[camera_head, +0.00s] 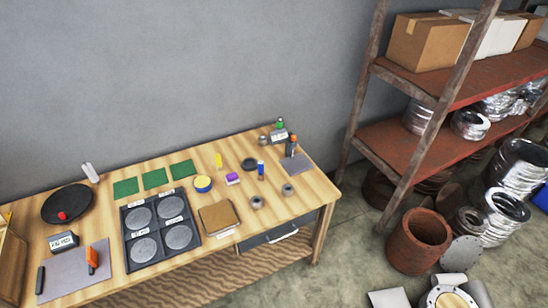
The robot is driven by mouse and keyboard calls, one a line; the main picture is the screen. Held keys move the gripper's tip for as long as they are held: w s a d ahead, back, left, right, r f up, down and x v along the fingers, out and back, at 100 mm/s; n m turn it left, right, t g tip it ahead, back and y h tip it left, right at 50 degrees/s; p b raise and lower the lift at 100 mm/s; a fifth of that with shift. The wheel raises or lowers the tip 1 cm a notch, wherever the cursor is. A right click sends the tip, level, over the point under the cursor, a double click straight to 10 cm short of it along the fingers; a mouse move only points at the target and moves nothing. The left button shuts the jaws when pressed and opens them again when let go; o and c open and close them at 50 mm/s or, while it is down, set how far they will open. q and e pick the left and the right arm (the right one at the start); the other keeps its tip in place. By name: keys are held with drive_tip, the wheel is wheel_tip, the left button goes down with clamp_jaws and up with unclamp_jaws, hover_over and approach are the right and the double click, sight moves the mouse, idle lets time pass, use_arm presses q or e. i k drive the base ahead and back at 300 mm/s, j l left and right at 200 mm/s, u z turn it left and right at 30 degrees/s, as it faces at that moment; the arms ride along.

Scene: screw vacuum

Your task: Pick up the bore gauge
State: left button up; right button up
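I cannot tell for certain which item is the bore gauge; the tools are small in the head view. On the wooden workbench (110,289), a grey mat (75,280) at the left holds an orange-and-black tool (91,258) and a dark slim item (40,280). At the right end, a dark upright device with an orange top (291,147) stands by a second grey mat (297,164). Neither of my grippers is in view.
A black tray (151,242) with several grey discs sits mid-bench, beside a brown block (219,216). A black round pan (67,203) is at the left. A rusty shelf (400,143) and rusty cylinder (418,242) stand at the right. Some floor between is clear.

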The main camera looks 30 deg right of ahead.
sight(260, 163)
drive_tip(key=i+l+u, duration=0.15)
drive_tip(key=l, duration=0.3)
drive_tip(key=i+l+u, duration=0.15)
drive_tip(key=l, duration=0.35)
drive_tip(key=i+l+u, duration=0.15)
drive_tip(key=l, duration=0.35)
drive_tip(key=i+l+u, duration=0.15)
drive_tip(key=l, duration=0.4)
drive_tip(key=l+u, duration=0.15)
drive_tip(key=l, duration=0.35)
